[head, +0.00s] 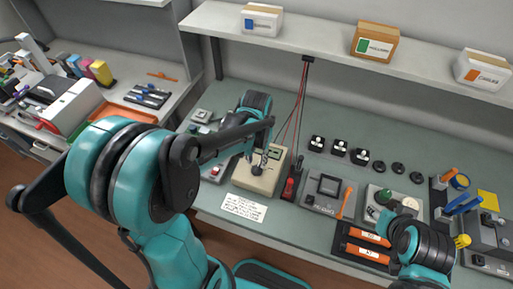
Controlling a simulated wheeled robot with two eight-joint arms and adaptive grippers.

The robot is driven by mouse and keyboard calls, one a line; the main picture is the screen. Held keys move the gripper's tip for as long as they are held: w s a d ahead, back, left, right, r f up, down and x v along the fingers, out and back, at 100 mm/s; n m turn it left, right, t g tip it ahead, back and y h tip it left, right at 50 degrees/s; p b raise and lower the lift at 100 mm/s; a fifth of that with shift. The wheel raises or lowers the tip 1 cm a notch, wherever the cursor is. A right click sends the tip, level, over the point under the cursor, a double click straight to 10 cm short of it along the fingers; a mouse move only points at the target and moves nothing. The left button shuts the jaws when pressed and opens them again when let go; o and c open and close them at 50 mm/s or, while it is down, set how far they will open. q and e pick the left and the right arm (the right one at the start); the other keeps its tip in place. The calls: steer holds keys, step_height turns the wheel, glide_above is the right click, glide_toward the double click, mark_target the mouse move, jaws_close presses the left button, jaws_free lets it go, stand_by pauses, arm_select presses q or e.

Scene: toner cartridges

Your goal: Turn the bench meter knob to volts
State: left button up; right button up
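The bench meter (251,180) is a beige box with a small display on the green bench, in the middle of the head view. Its dark knob (257,171) is on the front face, and its pointer setting is too small to read. My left gripper (262,160) is over the meter, with its dark fingers just above the knob. Whether they touch the knob, and whether they are open, I cannot tell. My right arm (425,250) is at the lower right, its gripper not clearly visible.
Red and black probes (290,187) stand right of the meter, with cables hanging above. A white note (244,207) lies in front. A grey device (327,190), round black parts and orange-labelled cartridges (368,252) occupy the right. A shelf with boxes (376,41) runs above.

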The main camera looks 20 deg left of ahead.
mark_target(256, 169)
arm_select(q)
step_height(256, 169, up, 8)
stand_by(0.7)
steer(key=s+d+f+t+b, duration=0.1)
steer(key=s+d+t+b, duration=0.1)
steer(key=s+t, duration=0.5)
steer(key=shift+s+d+m+b, duration=0.3)
steer(key=shift+s+d+b, duration=0.1)
steer(key=shift+s, duration=0.15)
steer(key=shift+f, duration=0.15)
stand_by(0.6)
